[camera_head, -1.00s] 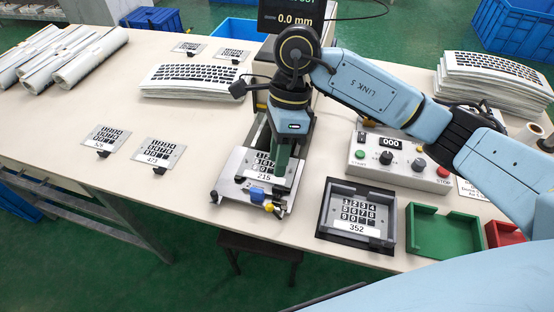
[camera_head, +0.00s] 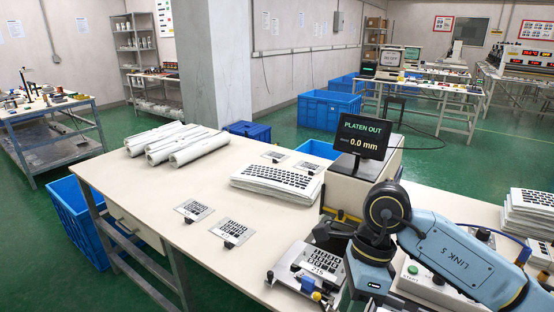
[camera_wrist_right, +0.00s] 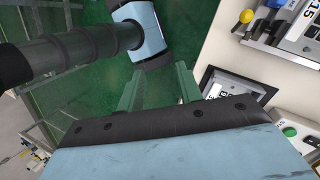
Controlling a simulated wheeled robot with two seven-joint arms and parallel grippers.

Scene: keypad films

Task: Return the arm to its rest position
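My right arm (camera_head: 450,262), light blue with black joints, comes in from the right in the head view. Its wrist is at the bottom of the picture, just right of the platen with the keypad plate (camera_head: 322,262); the fingertips are cut off there. In the right wrist view my right gripper (camera_wrist_right: 158,88) shows two green fingers apart, with only green floor between them. It is empty and past the table's front edge. My left gripper is not in view.
The right wrist view shows the dark tray (camera_wrist_right: 258,86) and control box (camera_wrist_right: 291,131) beside the gripper. A monitor (camera_head: 362,138) reads PLATEN OUT. Keyboard films (camera_head: 277,180), rolls (camera_head: 185,145) and small plates (camera_head: 229,232) lie on the table (camera_head: 150,195).

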